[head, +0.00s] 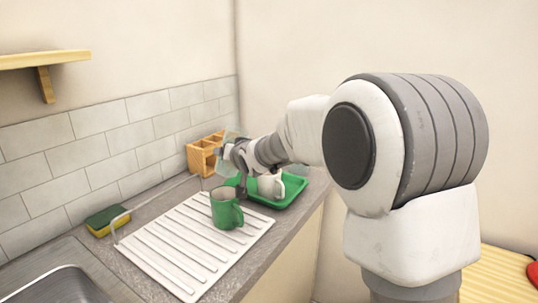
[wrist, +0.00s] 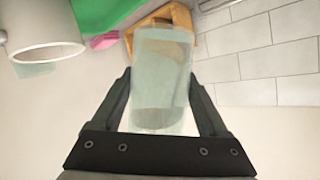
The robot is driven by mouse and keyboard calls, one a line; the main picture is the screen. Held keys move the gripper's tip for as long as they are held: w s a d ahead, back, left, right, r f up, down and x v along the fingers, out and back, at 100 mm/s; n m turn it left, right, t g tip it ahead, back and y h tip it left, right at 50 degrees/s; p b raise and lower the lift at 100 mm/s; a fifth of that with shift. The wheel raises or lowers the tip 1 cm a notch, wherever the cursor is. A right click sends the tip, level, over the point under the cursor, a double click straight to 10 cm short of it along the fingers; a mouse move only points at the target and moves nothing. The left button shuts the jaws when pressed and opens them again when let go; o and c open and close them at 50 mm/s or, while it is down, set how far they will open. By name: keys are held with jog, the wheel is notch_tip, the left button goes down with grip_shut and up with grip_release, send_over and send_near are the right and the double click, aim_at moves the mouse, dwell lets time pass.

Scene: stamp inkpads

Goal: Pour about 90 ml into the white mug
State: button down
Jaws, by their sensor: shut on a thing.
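My gripper (wrist: 160,88) is shut on a clear container (wrist: 162,60) with pale, see-through liquid in it. In the head view the container (head: 231,141) is partly hidden by my gripper (head: 236,158), above the far end of the counter. The white mug (head: 268,187) stands on the green tray (head: 290,187), below and right of the gripper, partly hidden by my arm. In the wrist view the white mug (wrist: 42,28) is at the upper left, apart from the container. I see no stream between them. The liquid level in the mug does not show.
A green mug (head: 226,209) stands on the white drying rack (head: 180,250), near the tray. A wooden box (head: 203,158) is at the wall behind the gripper. A pink thing (wrist: 102,41) lies by the tray. A sponge (head: 107,220) and the sink (head: 65,288) are at left.

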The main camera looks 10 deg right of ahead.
jog(key=r+m+p, duration=0.1)
jog(key=p, duration=0.2)
jog(key=shift+d+y, duration=0.3)
jog(key=shift+d, duration=0.1)
jog(key=shift+d+f+m+p, duration=0.2)
jog(key=shift+f+m+p, duration=0.15)
jog(key=shift+p, duration=0.2)
jog(key=shift+w+d+f+m+y+p, duration=0.15)
jog(key=shift+f+m+y, duration=0.1)
jog(key=shift+f, duration=0.2)
jog(key=shift+s+d+f+m+y+p, duration=0.15)
jog(key=shift+f+y, duration=0.1)
jog(key=shift+f, duration=0.15)
jog(key=shift+w+r+m+y+p, duration=0.15)
jog(key=shift+r+m+y+p, duration=0.35)
jog(key=shift+p, duration=0.6)
jog(key=shift+f, duration=0.1)
jog(key=shift+a+f+m+t+y, duration=0.15)
jog(key=shift+f+m+t+y, duration=0.15)
jog(key=shift+m, duration=0.35)
jog(key=shift+r+m, duration=0.3)
jog(key=shift+m, duration=0.1)
